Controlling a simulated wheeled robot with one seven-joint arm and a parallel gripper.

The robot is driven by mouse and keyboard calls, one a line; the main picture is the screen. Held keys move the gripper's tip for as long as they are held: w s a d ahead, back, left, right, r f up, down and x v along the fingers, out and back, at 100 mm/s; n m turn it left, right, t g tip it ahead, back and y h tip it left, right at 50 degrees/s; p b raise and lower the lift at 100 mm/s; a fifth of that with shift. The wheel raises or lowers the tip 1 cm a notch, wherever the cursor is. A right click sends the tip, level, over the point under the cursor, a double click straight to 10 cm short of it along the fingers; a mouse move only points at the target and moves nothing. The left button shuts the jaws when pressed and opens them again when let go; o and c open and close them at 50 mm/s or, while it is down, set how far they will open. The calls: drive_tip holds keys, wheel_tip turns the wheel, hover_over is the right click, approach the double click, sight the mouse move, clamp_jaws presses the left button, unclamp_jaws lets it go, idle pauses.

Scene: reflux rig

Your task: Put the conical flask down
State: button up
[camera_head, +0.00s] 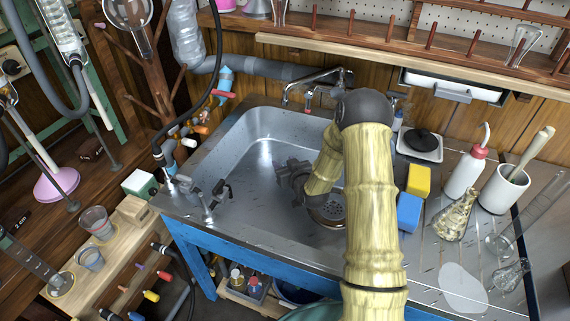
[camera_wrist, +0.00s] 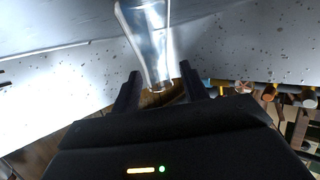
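My gripper (camera_head: 290,172) is over the sink, its dark fingers pointing left. In the wrist view, a clear glass conical flask (camera_wrist: 150,42) has its narrow end between the two fingers of my gripper (camera_wrist: 160,80) and widens away from them. Its far end is cut off by the top of the picture. In the head view I cannot make out the flask against the shiny steel. The steel sink (camera_head: 215,160) has a bare, shiny floor to the left of my gripper.
The drainboard at right holds another glass flask (camera_head: 455,216), a white bottle (camera_head: 466,174), a white pot (camera_head: 503,190), yellow (camera_head: 418,181) and blue (camera_head: 409,213) blocks and a black-topped device (camera_head: 422,143). A tap (camera_head: 312,82) stands behind the sink, small valves (camera_head: 209,193) at its left edge.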

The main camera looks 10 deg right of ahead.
drive_tip(key=shift+r, duration=0.2)
drive_tip(key=p+v, duration=0.1)
drive_tip(key=v, duration=1.1)
drive_tip(key=shift+r, duration=0.1)
drive_tip(key=s+a+r+m+g+h, duration=0.1)
drive_tip(key=s+r+g, duration=0.3)
drive_tip(key=s, duration=0.6)
drive_tip(key=s+a+r+m+g+h, duration=0.1)
drive_tip(key=s+r+g, duration=0.4)
drive_tip(key=s, duration=0.5)
drive_tip(key=g, duration=0.2)
drive_tip(key=shift+r+g+h, duration=0.25)
drive_tip(key=shift+g+h, duration=0.15)
drive_tip(key=shift+a+r+p, duration=0.1)
drive_tip(key=shift+p, duration=0.2)
